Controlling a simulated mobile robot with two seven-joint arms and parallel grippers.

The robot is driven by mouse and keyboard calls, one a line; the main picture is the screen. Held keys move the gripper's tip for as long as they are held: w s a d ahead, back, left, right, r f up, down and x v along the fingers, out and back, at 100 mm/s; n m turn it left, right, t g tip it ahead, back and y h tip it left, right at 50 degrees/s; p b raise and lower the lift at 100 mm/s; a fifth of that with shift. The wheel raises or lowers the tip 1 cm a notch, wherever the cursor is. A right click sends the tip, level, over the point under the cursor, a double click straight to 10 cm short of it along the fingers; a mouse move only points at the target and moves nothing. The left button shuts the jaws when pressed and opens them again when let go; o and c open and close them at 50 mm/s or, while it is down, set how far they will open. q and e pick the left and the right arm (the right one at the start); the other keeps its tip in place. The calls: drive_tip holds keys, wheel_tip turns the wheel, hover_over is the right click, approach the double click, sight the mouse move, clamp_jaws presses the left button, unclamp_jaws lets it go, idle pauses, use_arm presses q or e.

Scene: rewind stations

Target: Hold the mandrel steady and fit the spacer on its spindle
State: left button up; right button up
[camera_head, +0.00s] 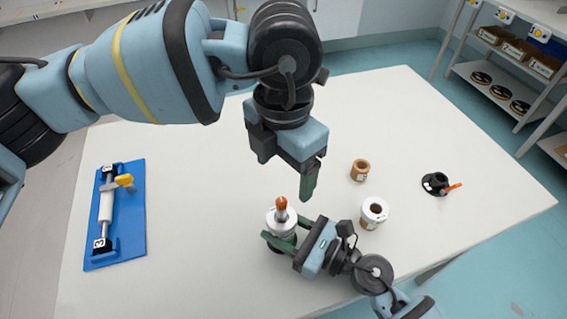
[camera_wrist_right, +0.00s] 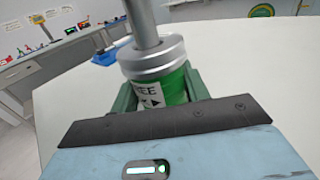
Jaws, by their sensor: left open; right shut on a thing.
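The mandrel (camera_head: 281,222) stands upright on the white table, a silver flanged cylinder with an orange-tipped spindle (camera_head: 281,205). In the right wrist view its green, labelled body (camera_wrist_right: 172,88) sits between my fingers, with the grey spindle (camera_wrist_right: 142,22) rising above. My right gripper (camera_head: 284,231) is shut on it from the lower right. My left gripper (camera_head: 287,172) is open and empty, pointing down above and behind the spindle. A short tan ring (camera_head: 360,171), which may be the spacer, stands on the table to its right. Nothing shows on the spindle besides its orange tip.
A black holder (camera_head: 436,183) with an orange-handled item is farther right. A blue board (camera_head: 127,249) with a roller and yellow knob lies at left. The table (camera_head: 190,200) is clear between board and mandrel.

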drive_tip(key=o, duration=1.2)
drive_tip(key=v, duration=1.2)
drive_tip(key=shift+d, duration=0.1)
